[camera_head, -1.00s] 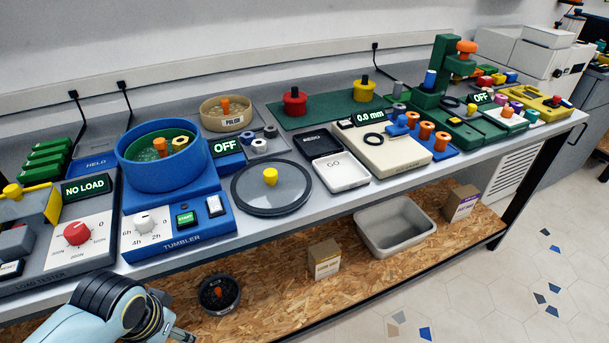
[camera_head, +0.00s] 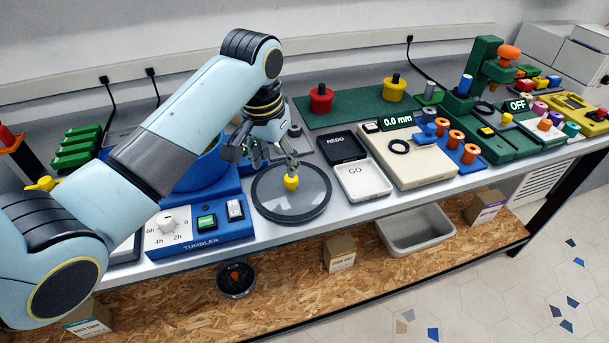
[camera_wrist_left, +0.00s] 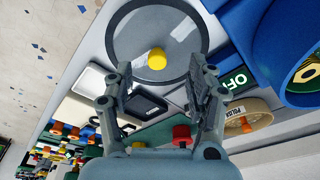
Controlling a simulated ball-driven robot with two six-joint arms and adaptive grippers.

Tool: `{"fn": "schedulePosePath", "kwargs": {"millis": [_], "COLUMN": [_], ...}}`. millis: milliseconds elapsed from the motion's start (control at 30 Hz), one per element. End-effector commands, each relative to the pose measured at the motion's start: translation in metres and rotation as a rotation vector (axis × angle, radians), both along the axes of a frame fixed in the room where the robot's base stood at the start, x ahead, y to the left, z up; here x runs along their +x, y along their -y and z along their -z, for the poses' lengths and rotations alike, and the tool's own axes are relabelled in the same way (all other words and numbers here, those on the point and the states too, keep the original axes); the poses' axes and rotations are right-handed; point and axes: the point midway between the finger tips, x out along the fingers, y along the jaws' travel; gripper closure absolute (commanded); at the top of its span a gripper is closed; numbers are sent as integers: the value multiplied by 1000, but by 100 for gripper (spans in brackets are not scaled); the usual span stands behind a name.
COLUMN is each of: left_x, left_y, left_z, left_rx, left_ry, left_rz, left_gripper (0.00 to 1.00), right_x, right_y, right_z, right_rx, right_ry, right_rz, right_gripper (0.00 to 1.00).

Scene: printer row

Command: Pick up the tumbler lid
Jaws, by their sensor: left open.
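The tumbler lid (camera_head: 311,198) is a round grey disc with a dark rim and a yellow knob (camera_head: 290,183). It lies flat on the table beside the blue tumbler (camera_head: 238,211). My left gripper (camera_head: 270,163) is open and empty, just behind and above the knob in the head view. In the left wrist view the lid (camera_wrist_left: 132,40) and its knob (camera_wrist_left: 157,59) lie beyond my spread fingers (camera_wrist_left: 158,84), with the knob roughly midway between them. No contact with the knob shows. My left arm hides most of the tumbler's bowl in the head view. My right gripper is not in view.
A white GO tray (camera_head: 364,181) and a black REDO tray (camera_head: 341,148) stand right of the lid. The tumbler's bowl (camera_wrist_left: 295,60) and a cream POLISH bowl (camera_wrist_left: 250,112) are close by in the left wrist view. The table's front edge runs just before the lid.

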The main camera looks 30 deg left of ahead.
Motion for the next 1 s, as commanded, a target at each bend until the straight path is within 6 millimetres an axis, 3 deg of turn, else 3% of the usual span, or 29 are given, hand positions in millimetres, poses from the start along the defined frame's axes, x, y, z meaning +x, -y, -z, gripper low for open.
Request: {"fn": "schedulePosePath", "kwargs": {"millis": [67,167,400,533,900,1000], "left_x": [14,21,27,28,32,33], "left_y": [-2,-3,-2,-2,-2,-2], "left_z": [-13,-12,26,37,85,90], "left_rx": [-6,-12,-13,-13,-12,-12], "left_ry": [-5,-14,-15,-13,-14,-13], "left_rz": [-7,-10,-10,-10,-9,-9], "left_gripper": [43,43,43,43,43,43], "right_x": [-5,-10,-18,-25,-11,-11], "right_y": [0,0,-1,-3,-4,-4], "right_z": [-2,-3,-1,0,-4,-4], "right_rx": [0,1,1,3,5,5], "right_ry": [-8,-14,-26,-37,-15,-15], "right_rz": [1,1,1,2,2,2], "right_gripper": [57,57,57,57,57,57]}}
